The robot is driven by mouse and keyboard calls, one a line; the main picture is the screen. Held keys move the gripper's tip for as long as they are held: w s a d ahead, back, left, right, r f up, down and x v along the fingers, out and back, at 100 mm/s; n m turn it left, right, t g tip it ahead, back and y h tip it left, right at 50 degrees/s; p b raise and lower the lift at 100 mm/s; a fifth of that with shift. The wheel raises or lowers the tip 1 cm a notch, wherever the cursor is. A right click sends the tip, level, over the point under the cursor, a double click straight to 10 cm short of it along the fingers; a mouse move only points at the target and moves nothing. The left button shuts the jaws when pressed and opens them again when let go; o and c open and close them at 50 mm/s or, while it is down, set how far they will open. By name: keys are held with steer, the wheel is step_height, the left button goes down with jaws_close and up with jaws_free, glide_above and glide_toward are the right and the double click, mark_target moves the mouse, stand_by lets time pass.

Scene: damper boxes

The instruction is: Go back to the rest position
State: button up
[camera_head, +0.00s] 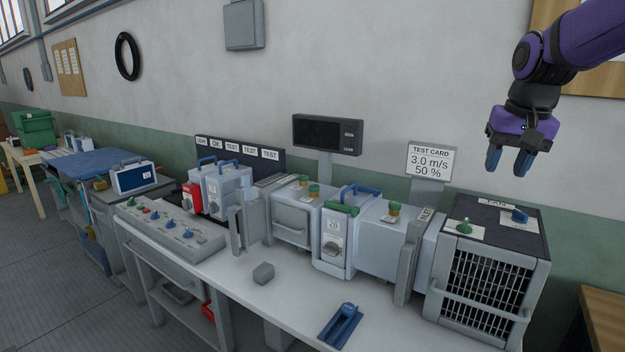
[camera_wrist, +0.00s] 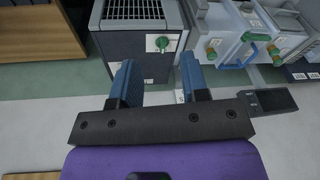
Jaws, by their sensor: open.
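My gripper (camera_head: 509,160) hangs in the air at the upper right of the head view, above the fan box (camera_head: 490,270) and apart from it. Its two blue fingers are spread with nothing between them. In the wrist view my gripper (camera_wrist: 158,85) is also open and empty, with the fan box (camera_wrist: 140,60) behind the fingers. The damper box marked 29 (camera_head: 333,245) stands upright on the bench between two pale duct sections. A test card (camera_head: 430,160) reading 3.0 m/s and 50 % stands behind the bench.
The white bench (camera_head: 240,290) carries a control panel (camera_head: 170,228), more boxes (camera_head: 222,188), a small grey block (camera_head: 263,273) and a blue tool in a tray (camera_head: 341,325). A dark display (camera_head: 327,134) rises behind. The air around my gripper is free.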

steer(key=s+a+f+n+t, duration=0.1)
steer(key=s+a, duration=0.1)
steer(key=s, duration=0.9)
steer(key=s+a+f+n+t, duration=0.1)
steer(key=s+a+f+n, duration=0.1)
steer(key=s, duration=1)
steer(key=shift+a+f+n+t, duration=0.2)
steer(key=shift+n+t, duration=0.1)
steer(key=shift+t, duration=0.1)
